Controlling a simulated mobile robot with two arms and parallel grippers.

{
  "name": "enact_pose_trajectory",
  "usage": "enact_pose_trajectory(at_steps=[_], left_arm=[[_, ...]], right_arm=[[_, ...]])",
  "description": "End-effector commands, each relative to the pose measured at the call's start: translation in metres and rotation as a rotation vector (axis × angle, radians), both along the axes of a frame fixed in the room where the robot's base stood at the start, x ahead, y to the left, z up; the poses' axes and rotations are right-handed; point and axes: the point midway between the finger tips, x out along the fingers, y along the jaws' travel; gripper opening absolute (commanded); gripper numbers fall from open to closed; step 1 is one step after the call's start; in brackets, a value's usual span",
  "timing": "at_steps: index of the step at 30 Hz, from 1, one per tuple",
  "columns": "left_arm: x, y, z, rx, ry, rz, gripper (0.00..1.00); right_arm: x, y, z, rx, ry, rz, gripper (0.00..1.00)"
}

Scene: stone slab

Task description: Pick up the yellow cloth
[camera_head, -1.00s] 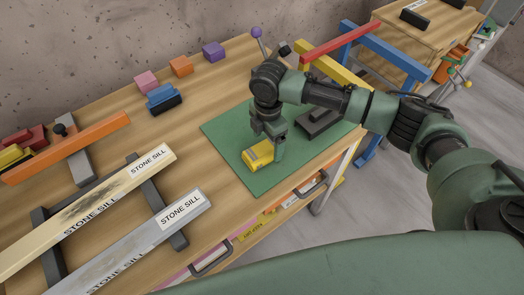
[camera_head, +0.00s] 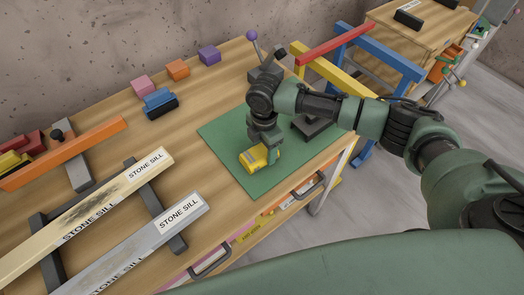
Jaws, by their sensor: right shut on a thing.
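The yellow cloth (camera_head: 250,158) is a small folded block at the green mat (camera_head: 234,128) on the wooden workbench. My right gripper (camera_head: 265,153) points down over the mat and is shut on the cloth, with its fingers at the cloth's right side. The fingers hide part of the cloth. I cannot tell whether the cloth still touches the mat. My left gripper is not in view.
A dark grey block (camera_head: 312,127) sits on the mat behind my right gripper. Two stone sills (camera_head: 150,235) lie on dark supports at the left. Pink, orange, purple and blue blocks (camera_head: 158,98) stand along the back. Drawers (camera_head: 300,190) line the bench front.

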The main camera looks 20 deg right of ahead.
Motion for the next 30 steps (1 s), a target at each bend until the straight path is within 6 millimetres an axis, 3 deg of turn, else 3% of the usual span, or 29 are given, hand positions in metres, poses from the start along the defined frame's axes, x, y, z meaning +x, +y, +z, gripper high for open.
enact_pose_trajectory(at_steps=[8, 21, 30], left_arm=[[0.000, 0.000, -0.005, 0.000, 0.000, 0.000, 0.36], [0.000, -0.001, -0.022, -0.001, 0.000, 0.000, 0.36], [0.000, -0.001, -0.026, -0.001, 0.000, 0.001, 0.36]], right_arm=[[0.001, 0.000, 0.029, 0.001, -0.005, 0.000, 0.19], [0.002, 0.000, 0.149, 0.002, -0.007, 0.000, 0.19], [0.001, 0.001, 0.194, 0.002, -0.002, -0.001, 0.19]])
